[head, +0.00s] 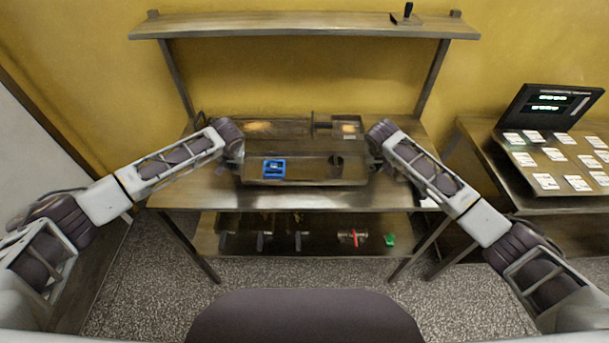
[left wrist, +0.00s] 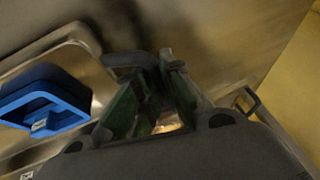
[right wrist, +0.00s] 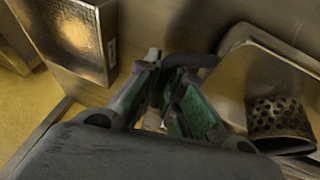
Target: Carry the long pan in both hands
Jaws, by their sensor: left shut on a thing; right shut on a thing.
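The long metal pan (head: 308,172) spans the space between my two grippers at the table's front middle. A blue square-framed thing (head: 273,168) lies in its left part; it also shows in the left wrist view (left wrist: 45,103). A dark perforated cup (right wrist: 278,125) is in its right part. My left gripper (head: 238,157) is shut on the pan's left end handle (left wrist: 128,60), between green pads. My right gripper (head: 374,155) is shut on the right end handle (right wrist: 190,60). I cannot tell whether the pan touches the table.
Dark metal equipment (head: 290,127) stands behind the pan on the table (head: 205,190). An upper shelf (head: 300,25) spans above. A lower shelf (head: 330,225) holds several small items, one green (head: 389,240). At right, a side table holds a dark display (head: 548,105) and several white cards.

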